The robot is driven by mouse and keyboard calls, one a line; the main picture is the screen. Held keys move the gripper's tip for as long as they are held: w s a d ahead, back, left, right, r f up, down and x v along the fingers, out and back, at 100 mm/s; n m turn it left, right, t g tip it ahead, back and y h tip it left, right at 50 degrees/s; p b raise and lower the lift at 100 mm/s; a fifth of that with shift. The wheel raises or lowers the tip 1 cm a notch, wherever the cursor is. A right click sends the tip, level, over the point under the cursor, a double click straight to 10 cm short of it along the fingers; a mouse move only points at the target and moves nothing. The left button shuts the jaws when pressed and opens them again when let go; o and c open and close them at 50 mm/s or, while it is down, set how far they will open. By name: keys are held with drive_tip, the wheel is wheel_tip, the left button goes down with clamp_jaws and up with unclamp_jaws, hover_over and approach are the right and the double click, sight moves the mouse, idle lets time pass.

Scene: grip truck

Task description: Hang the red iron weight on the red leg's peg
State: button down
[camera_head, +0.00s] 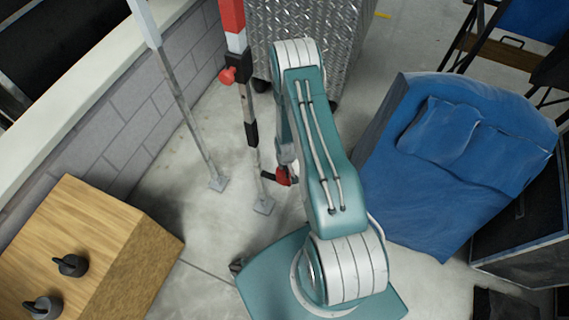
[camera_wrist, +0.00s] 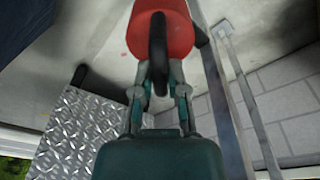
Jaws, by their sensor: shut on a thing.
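The red iron weight (camera_wrist: 178,32) hangs in front of my gripper (camera_wrist: 158,80) in the wrist view. The jaws are shut on its black handle. In the head view the weight (camera_head: 284,176) is partly hidden by my arm, low beside the lower part of the red leg (camera_head: 232,16). The leg has a red top, a white band and a grey lower part with a black sleeve. Its red peg (camera_head: 228,75) sticks out to the left, well above the weight. No weight shows on this peg. My fingertips are mostly hidden in the head view.
A plain grey leg (camera_head: 180,95) stands left of the red leg. A wooden box (camera_head: 95,225) at lower left carries two dark weights (camera_head: 70,265) (camera_head: 43,306). A block wall, a diamond-plate metal box (camera_head: 330,45) and a blue padded seat (camera_head: 450,190) surround the floor.

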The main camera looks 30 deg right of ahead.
drive_tip(key=shift+w+f, duration=0.1)
drive_tip(key=shift+f, duration=0.55)
drive_tip(key=shift+f, duration=0.6)
idle(0.5)
drive_tip(key=c, duration=0.6)
unclamp_jaws()
drive_tip(key=r, duration=0.4)
drive_tip(key=s+r, duration=0.1)
drive_tip(key=r, duration=0.2)
drive_tip(key=s+r, duration=0.1)
drive_tip(key=r, duration=0.3)
drive_tip(key=shift+a+r, duration=0.25)
drive_tip(key=shift+r, duration=0.1)
drive_tip(key=shift+w, duration=0.1)
